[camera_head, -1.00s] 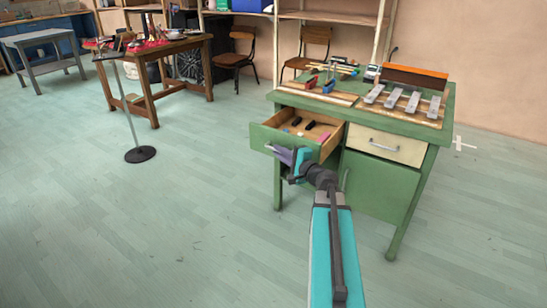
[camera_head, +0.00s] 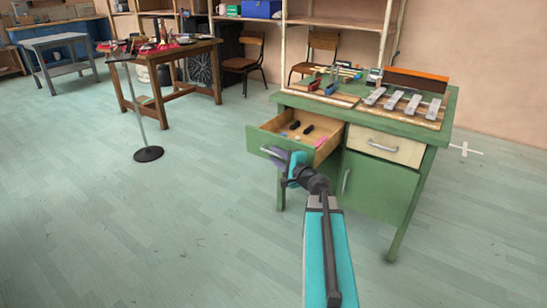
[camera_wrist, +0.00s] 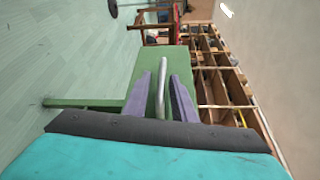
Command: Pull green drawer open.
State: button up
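The green drawer (camera_head: 262,144) stands pulled well out of the left side of the green desk (camera_head: 412,129), and its wooden inside shows in the head view. Two dark pieces and a pink piece lie in it. Its grey bar handle (camera_head: 268,151) is on the front face. My gripper (camera_head: 277,158) is at this handle. The finger contact itself is partly hidden.
A cream drawer (camera_head: 386,145) and a green cupboard door (camera_head: 379,185) are to the right, both shut. Metal bars (camera_head: 393,101) and clamps lie on the desktop. A thin stand (camera_head: 148,154) is at the left. The floor in front is clear.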

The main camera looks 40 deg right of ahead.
jog(key=shift+a+r, duration=0.1)
jog(key=shift+a, duration=0.05)
jog(key=s+p, duration=0.2)
jog(key=s, duration=0.3)
jog(key=shift+s+r+p, duration=0.2)
jog(key=shift+r+p, duration=0.2)
jog(key=s+p, duration=0.2)
jog(key=p, duration=0.8)
jog(key=shift+s+a+r, duration=0.1)
jog(key=shift+s, duration=0.2)
dwell(0.3)
jog(key=shift+s+a+r+p, duration=0.1)
jog(key=shift+s+p, duration=2.65)
jog(key=shift+p, duration=0.7)
